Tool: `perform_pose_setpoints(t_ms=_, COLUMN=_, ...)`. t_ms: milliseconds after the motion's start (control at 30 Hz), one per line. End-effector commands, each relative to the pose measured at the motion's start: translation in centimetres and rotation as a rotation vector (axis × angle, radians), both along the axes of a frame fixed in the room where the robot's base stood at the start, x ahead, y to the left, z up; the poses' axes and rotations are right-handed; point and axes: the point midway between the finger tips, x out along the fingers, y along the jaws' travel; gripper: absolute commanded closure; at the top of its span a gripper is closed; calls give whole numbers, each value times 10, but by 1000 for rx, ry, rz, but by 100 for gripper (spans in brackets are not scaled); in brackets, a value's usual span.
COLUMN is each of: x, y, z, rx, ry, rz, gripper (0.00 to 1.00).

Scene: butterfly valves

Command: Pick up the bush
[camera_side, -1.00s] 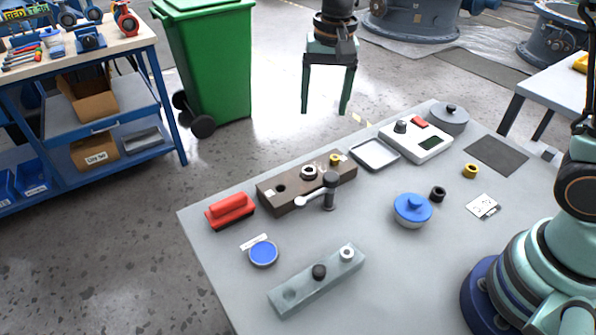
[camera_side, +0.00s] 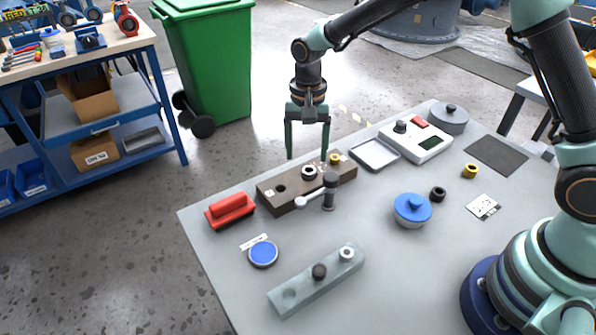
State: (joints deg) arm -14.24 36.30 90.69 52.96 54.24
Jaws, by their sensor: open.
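My gripper (camera_side: 307,156) is open and empty, pointing down with its fingertips above or behind the far edge of the brown block (camera_side: 293,197). Ring-shaped bushes show in several places, and I cannot tell which one is meant. A dark bush with a pale top (camera_side: 309,173) sits on the brown block, just below my fingertips in the picture. A yellow bush (camera_side: 335,158) is at the block's right end. A loose black bush (camera_side: 438,194) and a loose yellow bush (camera_side: 470,171) lie on the table (camera_side: 390,265). The grey block (camera_side: 291,294) carries a black piece and a pale ring.
A dark upright post with a pale lever (camera_side: 329,190) stands close in front of the brown block. The table's front middle is clear.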

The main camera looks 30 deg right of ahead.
Motion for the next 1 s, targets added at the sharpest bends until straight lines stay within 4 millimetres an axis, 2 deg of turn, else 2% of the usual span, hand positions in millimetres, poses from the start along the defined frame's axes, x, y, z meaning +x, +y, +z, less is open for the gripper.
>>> perform_pose_setpoints(t_ms=200, x=-4, y=-6, z=-32, rx=-1, ry=3, rz=1, gripper=24)
perform_pose_setpoints(t_ms=300, x=-3, y=-6, z=-41, rx=0, ry=3, rz=1, gripper=24)
perform_pose_setpoints(t_ms=600, x=-3, y=-5, z=-45, rx=0, ry=0, rz=1, gripper=24)
perform_pose_setpoints(t_ms=667, x=-3, y=-5, z=-45, rx=0, ry=0, rz=1, gripper=47)
perform_pose_setpoints(t_ms=700, x=-3, y=-6, z=-45, rx=0, ry=0, rz=1, gripper=62)
perform_pose_setpoints(t_ms=767, x=-3, y=-6, z=-45, rx=0, ry=0, rz=1, gripper=85)
perform_pose_setpoints(t_ms=800, x=-3, y=-6, z=-45, rx=0, ry=0, rz=1, gripper=100)
perform_pose_setpoints(t_ms=1000, x=-3, y=-5, z=-44, rx=0, ry=0, rz=0, gripper=100)
